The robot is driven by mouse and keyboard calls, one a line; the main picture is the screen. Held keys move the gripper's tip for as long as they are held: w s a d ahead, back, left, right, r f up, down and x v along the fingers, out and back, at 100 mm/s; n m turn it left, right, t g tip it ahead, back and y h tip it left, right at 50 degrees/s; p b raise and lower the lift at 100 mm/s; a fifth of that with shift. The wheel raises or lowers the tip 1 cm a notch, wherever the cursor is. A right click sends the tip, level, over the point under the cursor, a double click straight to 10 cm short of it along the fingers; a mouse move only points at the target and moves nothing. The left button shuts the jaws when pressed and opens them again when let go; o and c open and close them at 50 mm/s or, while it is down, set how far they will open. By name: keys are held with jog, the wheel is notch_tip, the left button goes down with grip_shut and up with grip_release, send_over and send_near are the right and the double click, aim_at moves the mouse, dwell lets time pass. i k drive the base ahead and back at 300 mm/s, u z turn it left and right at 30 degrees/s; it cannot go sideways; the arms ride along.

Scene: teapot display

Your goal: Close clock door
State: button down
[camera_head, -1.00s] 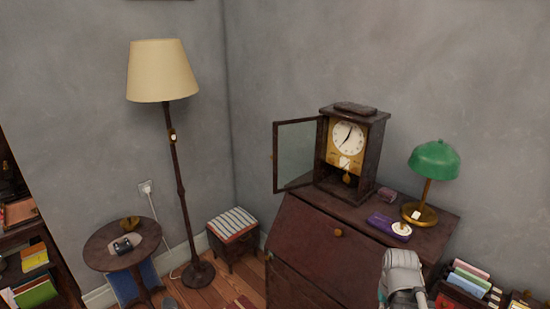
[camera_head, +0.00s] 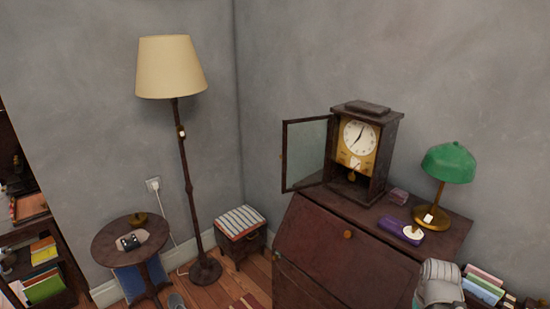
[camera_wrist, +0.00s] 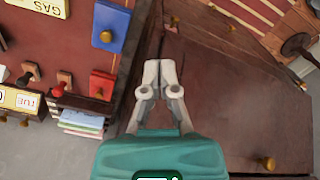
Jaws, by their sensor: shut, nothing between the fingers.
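The clock (camera_head: 378,150) stands on top of the dark wooden desk (camera_head: 325,243) in the head view. It has a white dial, a gold face plate and a pendulum. Its glazed clock door (camera_head: 305,153) stands wide open, swung out to the left of the case. In the wrist view my gripper (camera_wrist: 160,65) is shut and empty, in front of brown wood surfaces. The clock does not show there. In the head view only part of my arm shows at the bottom right, low and well apart from the clock door.
A green lamp (camera_head: 448,163) and a purple box (camera_head: 402,229) stand right of the clock. A floor lamp (camera_head: 170,67), a round table (camera_head: 103,244) and a striped stool (camera_head: 240,221) are at the left. The wall space left of the door is clear.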

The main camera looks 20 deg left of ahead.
aim_at(283, 156)
jog(key=k, duration=0.9)
jog(key=u, duration=0.4)
jog(key=i, duration=1)
jog(key=u, duration=0.05)
